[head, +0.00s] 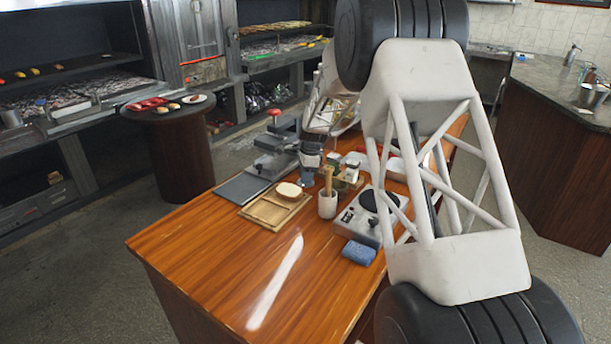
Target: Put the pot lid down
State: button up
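I cannot make out the pot lid with certainty; it may be hidden behind my arm or too small to tell. My white lattice arm link fills the right middle of the head view and hides part of the table. What looks like my gripper (311,158) is small and dark, low over the middle of the wooden table (210,255), among the crowded items. Its fingers are not clear, so I cannot tell whether it is open or shut or holds anything. A hot plate (362,217) with a black round burner stands partly behind my arm.
A wooden tray (262,215) holds a pale round piece. A cup (327,206) with a wooden handle, a blue sponge (358,252) and a grey machine (272,165) stand near. The table's front left is clear. A round side table (185,155) stands at left.

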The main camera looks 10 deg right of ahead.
jog(key=shift+o, duration=1.4)
jog(key=shift+r, duration=0.15)
notch_tip(320, 180, up, 12)
jog(key=d, duration=0.1)
jog(key=shift+d, duration=0.4)
jog(key=shift+s, duration=0.1)
